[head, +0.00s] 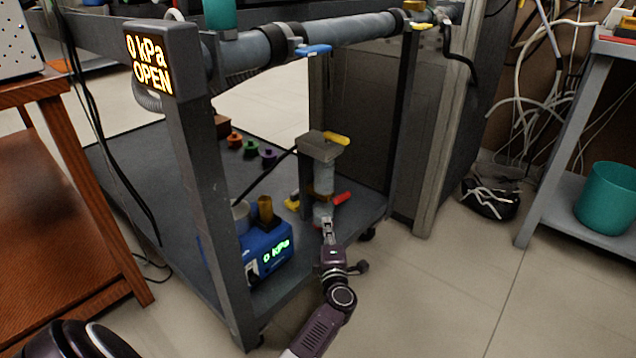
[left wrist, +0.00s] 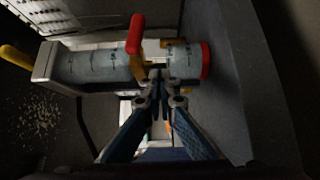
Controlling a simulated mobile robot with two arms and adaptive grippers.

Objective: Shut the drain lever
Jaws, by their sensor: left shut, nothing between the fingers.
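A lever with a red handle (head: 342,198) sticks out to the right near the foot of an upright clear cylinder (head: 322,180) on the cart's lower shelf; no label shows that it is the drain lever. In the left wrist view the red handle (left wrist: 134,33) stands across the cylinder (left wrist: 90,66), which lies sideways in that picture. My left gripper (head: 328,224) is shut and empty at the cylinder's lower end, just below the lever. In its wrist view the fingertips (left wrist: 157,76) overlap the cylinder near the lever's base; contact cannot be told. My right gripper is not in view.
A yellow lever (head: 336,138) sits at the cylinder's top cap, and a blue one (head: 313,50) on the pipe above. A blue pump box (head: 265,251) reading 0 kPa stands left of the gripper. A post display (head: 150,64) reads 0 kPa OPEN.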

